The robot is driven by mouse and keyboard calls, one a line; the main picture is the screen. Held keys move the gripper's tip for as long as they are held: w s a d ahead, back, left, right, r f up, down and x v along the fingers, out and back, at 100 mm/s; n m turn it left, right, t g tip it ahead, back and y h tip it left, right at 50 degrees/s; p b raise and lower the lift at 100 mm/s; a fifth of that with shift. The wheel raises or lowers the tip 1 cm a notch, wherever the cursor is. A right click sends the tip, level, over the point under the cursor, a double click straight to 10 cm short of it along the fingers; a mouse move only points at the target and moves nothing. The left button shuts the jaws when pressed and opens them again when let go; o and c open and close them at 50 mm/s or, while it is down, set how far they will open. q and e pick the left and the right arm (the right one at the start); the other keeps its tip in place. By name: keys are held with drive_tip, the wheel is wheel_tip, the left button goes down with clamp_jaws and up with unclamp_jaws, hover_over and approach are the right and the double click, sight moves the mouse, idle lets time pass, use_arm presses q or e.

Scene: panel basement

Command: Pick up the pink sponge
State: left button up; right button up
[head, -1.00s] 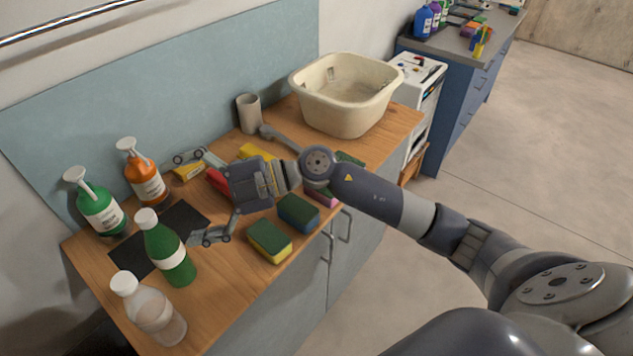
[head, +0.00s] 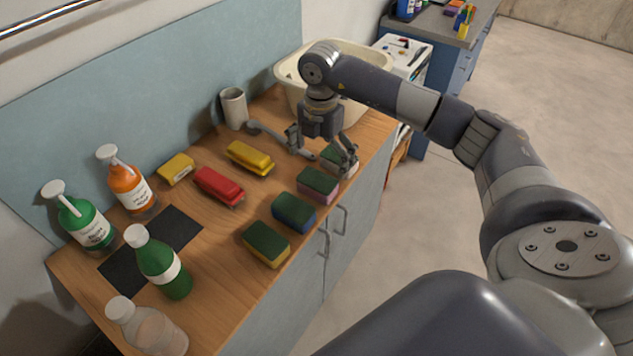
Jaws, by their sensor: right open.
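The pink sponge (head: 317,186) lies on the wooden counter, with a dark green top and pink sides. It is in the row of sponges along the counter's front edge. My right gripper (head: 328,164) points down and is open, just behind the pink sponge. Its fingers are around or just above the farthest sponge (head: 337,160), which has a green top and a pale side and is partly hidden by a finger. I cannot tell whether the fingers touch it. My left gripper is not in view.
A blue sponge (head: 293,213) and a yellow sponge (head: 266,245) continue the row toward me. A cream basin (head: 291,80) stands behind my gripper. Bottles (head: 165,264) stand at the left.

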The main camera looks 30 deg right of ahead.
sight(319, 177)
drive_tip(key=shift+f, duration=0.85)
wheel_tip(319, 177, down, 5)
drive_tip(key=p, duration=0.2)
drive_tip(key=shift+a+r+p, duration=0.1)
drive_tip(key=shift+p, duration=0.3)
drive_tip(key=shift+f, duration=0.35)
drive_tip(key=c, duration=0.8)
drive_tip(key=shift+r, duration=0.15)
wheel_tip(319, 177, up, 9)
drive_tip(key=b, duration=0.3)
drive_tip(key=shift+r, duration=0.45)
drive_tip(key=shift+c, duration=0.9)
